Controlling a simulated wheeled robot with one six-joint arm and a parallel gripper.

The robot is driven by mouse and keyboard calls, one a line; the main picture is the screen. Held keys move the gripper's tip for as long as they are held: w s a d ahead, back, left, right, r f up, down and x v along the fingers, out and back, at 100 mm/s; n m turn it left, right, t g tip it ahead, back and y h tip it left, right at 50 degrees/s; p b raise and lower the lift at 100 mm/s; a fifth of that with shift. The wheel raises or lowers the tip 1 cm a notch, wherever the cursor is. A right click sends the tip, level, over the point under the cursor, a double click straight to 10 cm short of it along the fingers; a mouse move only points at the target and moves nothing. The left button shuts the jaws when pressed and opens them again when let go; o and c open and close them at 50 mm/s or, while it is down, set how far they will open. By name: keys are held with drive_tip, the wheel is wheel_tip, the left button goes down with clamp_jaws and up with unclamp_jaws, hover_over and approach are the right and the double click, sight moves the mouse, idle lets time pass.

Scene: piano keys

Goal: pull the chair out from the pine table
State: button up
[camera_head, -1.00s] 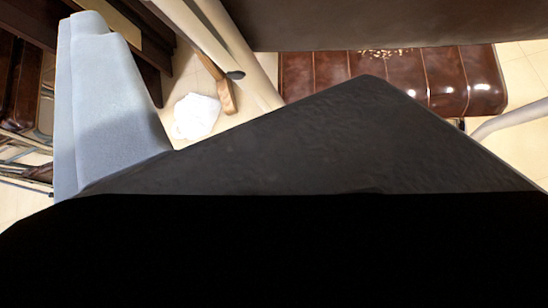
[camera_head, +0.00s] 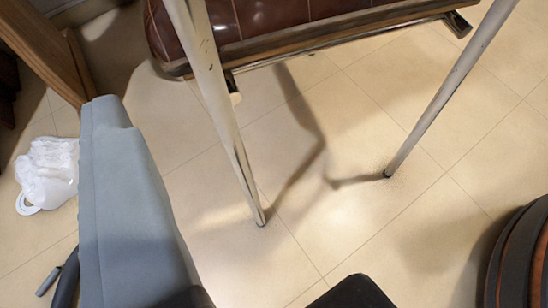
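A brown leather seat (camera_head: 270,20) with stitched panels and a metal rail under its edge is cut off by the top of the picture. Two pale metal legs (camera_head: 222,110) stand on the floor in front of it; I cannot tell whether they belong to this seat or to a nearer chair. No pine table can be made out for certain. A brown wooden piece (camera_head: 45,45) shows at the upper left. My gripper cannot be made out, and nothing is seen held.
A blue-grey padded piece (camera_head: 130,205) stands close at the left. A white bag (camera_head: 50,172) lies on the floor beyond it. A dark object (camera_head: 352,292) shows at the bottom, and a round brown one (camera_head: 520,255) at the lower right. Tiled floor (camera_head: 340,225) is clear between.

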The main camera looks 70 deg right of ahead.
sight(235, 150)
drive_tip(key=s+d+f+g+h, duration=0.1)
drive_tip(key=s+f+g+h, duration=0.35)
drive_tip(key=f, duration=1.05)
drive_tip(key=w+d+f+t, duration=0.1)
drive_tip(key=w+d, duration=0.1)
drive_tip(key=d, duration=0.1)
drive_tip(key=w+d+f, duration=0.1)
drive_tip(key=w+d, duration=0.1)
drive_tip(key=d, duration=0.1)
drive_tip(key=w+d+f+t+y, duration=0.1)
drive_tip(key=w+d, duration=0.1)
drive_tip(key=d, duration=0.2)
drive_tip(key=shift+w+d+f+t, duration=0.1)
drive_tip(key=shift+w+f+t, duration=0.15)
drive_tip(key=shift+f+t, duration=0.15)
drive_tip(key=shift+c, duration=0.5)
clamp_jaws()
drive_tip(key=shift+s, duration=0.1)
